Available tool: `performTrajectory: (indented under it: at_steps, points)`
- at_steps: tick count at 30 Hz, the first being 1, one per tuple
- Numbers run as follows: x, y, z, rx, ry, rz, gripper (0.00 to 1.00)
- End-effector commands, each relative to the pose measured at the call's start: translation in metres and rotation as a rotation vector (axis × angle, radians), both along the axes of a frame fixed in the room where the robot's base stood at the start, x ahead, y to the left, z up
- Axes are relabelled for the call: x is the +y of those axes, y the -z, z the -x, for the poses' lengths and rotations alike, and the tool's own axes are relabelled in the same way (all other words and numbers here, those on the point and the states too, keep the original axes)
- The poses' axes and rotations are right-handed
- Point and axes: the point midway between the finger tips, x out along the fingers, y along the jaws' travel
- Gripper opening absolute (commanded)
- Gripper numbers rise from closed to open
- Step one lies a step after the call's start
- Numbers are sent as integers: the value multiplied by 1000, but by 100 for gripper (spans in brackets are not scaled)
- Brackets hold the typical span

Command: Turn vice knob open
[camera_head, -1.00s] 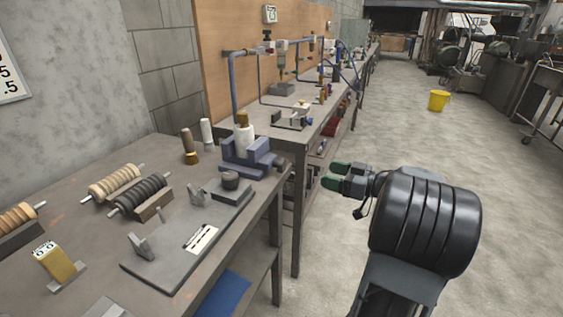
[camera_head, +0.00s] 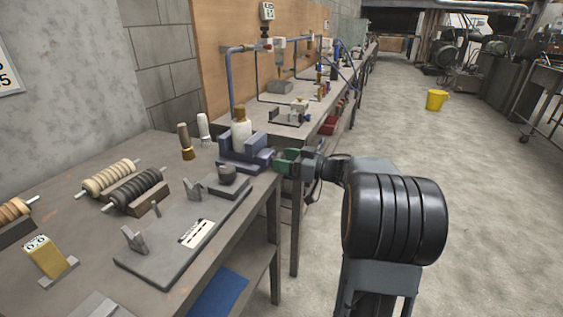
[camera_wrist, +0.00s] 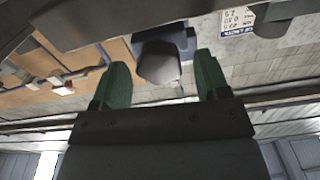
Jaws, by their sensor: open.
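The blue-grey vice (camera_head: 240,160) stands at the right edge of the near bench, with a white cylinder (camera_head: 241,135) in it. My gripper (camera_head: 285,160) is at the vice's right end, its green fingers pointing at it. In the wrist view the grey, rounded vice knob (camera_wrist: 158,68) sits between the two spread green fingers, with a gap on each side. In the head view my fingers mostly hide the knob. My gripper is open and holds nothing.
The near bench (camera_head: 75,235) holds a grey plate (camera_head: 165,255) with brackets, rollers (camera_head: 135,190) and a yellow block (camera_head: 45,257). A second bench (camera_head: 300,132) stands behind my gripper. Open floor (camera_head: 430,165) lies to the right, with a yellow bucket (camera_head: 436,101).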

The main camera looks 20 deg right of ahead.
Motion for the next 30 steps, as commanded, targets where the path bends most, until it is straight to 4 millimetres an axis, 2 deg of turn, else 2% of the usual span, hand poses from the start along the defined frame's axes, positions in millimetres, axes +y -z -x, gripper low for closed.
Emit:
performTrajectory:
  at_steps: [6,15,30]
  points:
    - [7,0,-8,0,0,1,69]
    - [8,0,-8,-1,0,1,68]
    - [8,0,-8,0,0,0,20]
